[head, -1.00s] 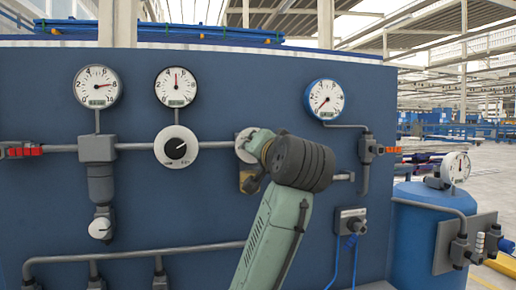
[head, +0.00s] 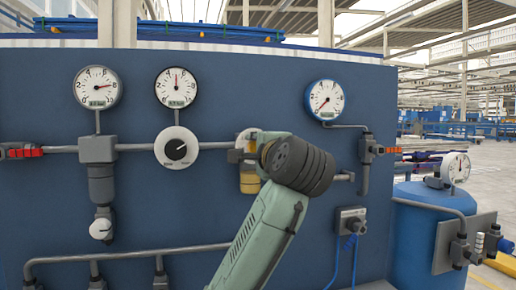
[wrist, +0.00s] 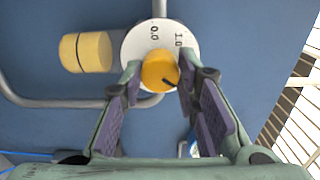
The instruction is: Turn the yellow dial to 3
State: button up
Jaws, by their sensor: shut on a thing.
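The yellow dial (wrist: 160,70) is a round knob on a white plate (wrist: 141,35) marked 0.0 and 1.0 in the wrist view. A dark mark on the knob's lower right edge points down and right. No 3 shows on the visible part of the plate. My gripper (wrist: 160,76) has its fingertips on either side of the knob and is shut on it. In the head view, my gripper (head: 249,146) is at the wall, and my arm hides the dial itself; part of its white plate shows beside the gripper.
A yellow cylinder (head: 249,180) hangs below the dial; it shows left of the plate in the wrist view (wrist: 86,52). A white dial with a black knob (head: 176,148) is to the left. Several gauges, pipes and a blue tank (head: 408,240) surround the area.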

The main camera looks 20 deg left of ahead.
jog(key=shift+m, duration=1.2)
jog(key=o, duration=1.2)
jog(key=shift+c, duration=0.2)
jog(key=shift+s+d, duration=0.1)
jog(key=v, duration=1.1)
jog(key=shift+s+d, duration=0.25)
jog(key=shift+s, duration=0.05)
